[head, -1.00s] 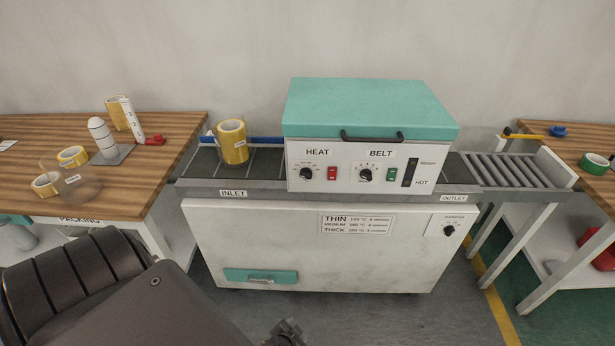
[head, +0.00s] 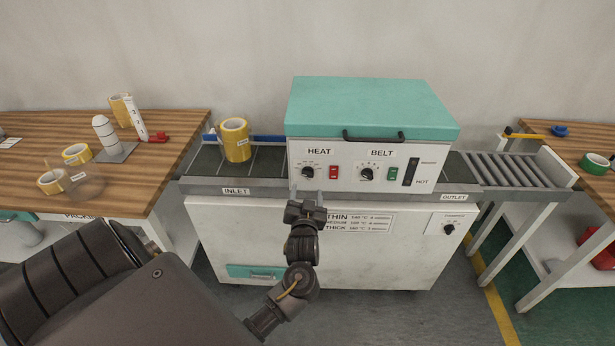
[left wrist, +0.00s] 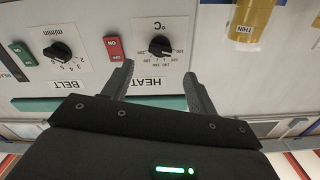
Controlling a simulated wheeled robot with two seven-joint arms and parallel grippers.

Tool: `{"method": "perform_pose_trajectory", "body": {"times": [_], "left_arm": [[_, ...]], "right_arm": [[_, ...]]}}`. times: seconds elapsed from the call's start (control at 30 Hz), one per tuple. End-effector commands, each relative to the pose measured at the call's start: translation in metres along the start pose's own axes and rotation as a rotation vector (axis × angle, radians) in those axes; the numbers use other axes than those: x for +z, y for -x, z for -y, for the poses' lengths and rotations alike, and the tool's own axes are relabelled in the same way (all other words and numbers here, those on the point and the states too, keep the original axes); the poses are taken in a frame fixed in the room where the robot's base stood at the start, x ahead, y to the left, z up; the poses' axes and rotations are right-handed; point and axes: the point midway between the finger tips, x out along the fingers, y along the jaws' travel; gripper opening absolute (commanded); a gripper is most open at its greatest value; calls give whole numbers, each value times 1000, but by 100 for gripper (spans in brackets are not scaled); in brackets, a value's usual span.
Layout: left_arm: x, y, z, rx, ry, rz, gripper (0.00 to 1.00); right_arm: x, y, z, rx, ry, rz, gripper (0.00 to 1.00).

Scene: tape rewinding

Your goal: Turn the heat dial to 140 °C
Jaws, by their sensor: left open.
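The black heat dial (head: 308,171) is on the white front panel under the HEAT label, beside a red switch (head: 333,173). In the left wrist view, which is upside down, the dial (left wrist: 160,46) sits in its printed scale marked °C; I cannot read its setting for sure. My left gripper (head: 307,193) is just below and in front of the dial. Its fingers are open and empty in the left wrist view (left wrist: 162,82), one to each side of the HEAT label, with the dial beyond the tips, apart from them. My right gripper is not in view.
The belt dial (head: 366,174) and a green switch (head: 392,174) are to the right on the panel. A black handle (head: 373,136) juts out above. A yellow tape roll (head: 235,140) stands on the inlet conveyor at the left. The space before the panel is otherwise clear.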

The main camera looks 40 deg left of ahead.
Motion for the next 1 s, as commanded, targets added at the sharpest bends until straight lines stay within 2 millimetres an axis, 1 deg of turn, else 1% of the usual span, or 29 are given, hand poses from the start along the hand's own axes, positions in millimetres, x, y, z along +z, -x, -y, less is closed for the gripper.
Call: {"method": "perform_pose_trajectory", "body": {"times": [0.03, 0.2, 0.3, 0.4, 0.6, 0.83, 0.87, 1.0], "left_arm": [[-2, -11, 0, -1, -3, -2, 58], [-2, -43, 0, 0, -3, -1, 58], [-1, -58, 1, -1, -2, 0, 58], [-1, -69, 0, 1, -1, 0, 58], [0, -79, 0, 1, 0, 0, 58], [0, -79, 0, 1, 0, 1, 58], [0, -79, 0, 1, 0, 0, 56], [1, -79, 0, 1, 0, 1, 37]], "right_arm": [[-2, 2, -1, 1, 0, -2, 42], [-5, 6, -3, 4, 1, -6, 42], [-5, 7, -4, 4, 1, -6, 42], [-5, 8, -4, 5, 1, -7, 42], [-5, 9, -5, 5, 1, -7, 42], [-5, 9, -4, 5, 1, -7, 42], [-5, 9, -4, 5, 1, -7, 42], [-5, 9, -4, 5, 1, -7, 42]]}}
